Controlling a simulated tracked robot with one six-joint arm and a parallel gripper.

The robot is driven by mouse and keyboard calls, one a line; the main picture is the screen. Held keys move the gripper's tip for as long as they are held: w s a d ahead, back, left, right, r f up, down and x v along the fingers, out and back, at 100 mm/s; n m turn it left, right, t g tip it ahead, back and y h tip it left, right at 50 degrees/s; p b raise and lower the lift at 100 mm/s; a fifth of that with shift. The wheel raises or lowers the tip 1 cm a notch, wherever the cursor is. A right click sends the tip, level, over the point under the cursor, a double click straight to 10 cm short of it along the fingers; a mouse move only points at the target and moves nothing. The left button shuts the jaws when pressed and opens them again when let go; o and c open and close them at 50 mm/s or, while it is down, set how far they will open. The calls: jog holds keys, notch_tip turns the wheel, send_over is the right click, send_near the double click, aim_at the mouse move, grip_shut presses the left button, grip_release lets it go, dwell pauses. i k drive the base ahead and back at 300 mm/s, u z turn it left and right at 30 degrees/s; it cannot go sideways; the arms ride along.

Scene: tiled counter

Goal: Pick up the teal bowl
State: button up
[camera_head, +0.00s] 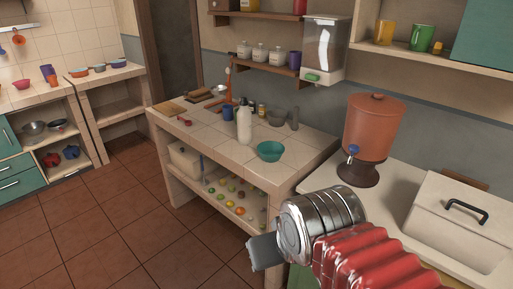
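The teal bowl (270,151) sits upright on the tiled counter (221,147), near its front right part. It looks empty. My gripper (262,252) is at the lower middle of the view, nearer the camera and lower in the picture than the bowl, clearly apart from it. The gripper's end shows as a grey block beyond my silver wrist and red sleeve. From this side I cannot tell whether its fingers are apart or together.
A white bottle (244,125) stands left of the bowl, and a grey mortar (277,117) stands behind it. A clay water dispenser (372,135) stands on the right counter, near a white bread box (459,222). Bare tiles lie right of the bowl. A shelf (268,66) hangs above.

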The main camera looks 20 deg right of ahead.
aim_at(270, 152)
jog(key=u, duration=0.2)
jog(key=i, duration=1.3)
jog(key=u, duration=0.25)
